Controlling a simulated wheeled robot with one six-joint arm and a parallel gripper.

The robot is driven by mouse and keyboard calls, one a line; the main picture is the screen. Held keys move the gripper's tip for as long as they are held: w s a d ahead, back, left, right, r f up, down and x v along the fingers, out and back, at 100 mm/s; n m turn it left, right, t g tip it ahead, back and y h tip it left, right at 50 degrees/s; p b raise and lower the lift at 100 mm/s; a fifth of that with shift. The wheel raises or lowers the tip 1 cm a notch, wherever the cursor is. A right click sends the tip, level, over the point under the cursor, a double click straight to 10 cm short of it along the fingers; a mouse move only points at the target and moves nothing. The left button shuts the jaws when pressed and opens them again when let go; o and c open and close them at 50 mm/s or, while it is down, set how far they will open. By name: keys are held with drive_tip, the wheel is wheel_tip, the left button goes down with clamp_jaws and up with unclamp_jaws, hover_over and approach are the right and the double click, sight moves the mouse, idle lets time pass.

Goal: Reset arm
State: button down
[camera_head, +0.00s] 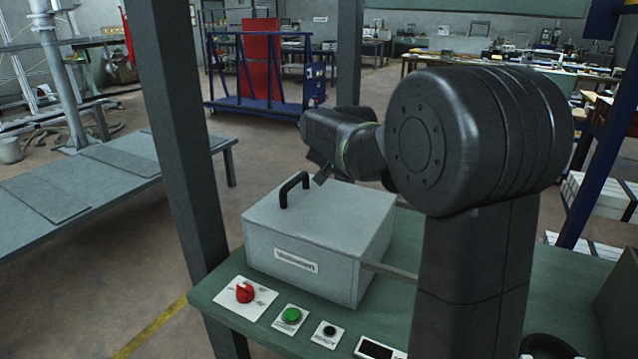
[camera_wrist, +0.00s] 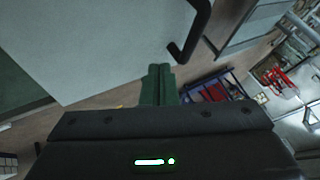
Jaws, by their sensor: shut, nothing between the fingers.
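My arm rises in front of the head camera and bends over a grey metal box (camera_head: 318,245) on a green table. My gripper (camera_head: 320,176) hangs just above the box top, to the right of the box's black handle (camera_head: 292,188). In the wrist view my gripper (camera_wrist: 159,72) shows two dark green fingers pressed together with nothing between them. The box's pale top (camera_wrist: 110,45) fills the upper left there, and the handle (camera_wrist: 190,35) is to the right of the fingertips, apart from them. My arm hides the table's right middle.
The green table (camera_head: 225,299) carries a red knob (camera_head: 244,291), a green button (camera_head: 291,315) and a black button (camera_head: 329,331) along its front. Grey posts (camera_head: 172,110) stand near the box. A grey bench (camera_head: 120,190) is at left, and a blue trolley (camera_head: 265,75) stands behind.

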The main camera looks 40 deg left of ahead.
drive_tip(key=shift+s+d+r, duration=0.15)
drive_tip(key=shift+d+r, duration=0.2)
drive_tip(key=shift+r, duration=0.1)
drive_tip(key=shift+a+f, duration=0.1)
drive_tip(key=p, duration=0.2)
hover_over(305, 202)
drive_tip(key=d, duration=0.3)
drive_tip(key=f, duration=0.7)
drive_tip(key=shift+w+f, duration=0.2)
drive_tip(key=shift+w, duration=0.15)
drive_tip(key=shift+s+a+r+p, duration=0.15)
drive_tip(key=shift+s+a+p, duration=0.05)
drive_tip(key=shift+a, duration=0.65)
drive_tip(key=shift+s+a+r+p, duration=0.1)
drive_tip(key=shift+s+a+p, duration=0.1)
drive_tip(key=shift+a, duration=0.6)
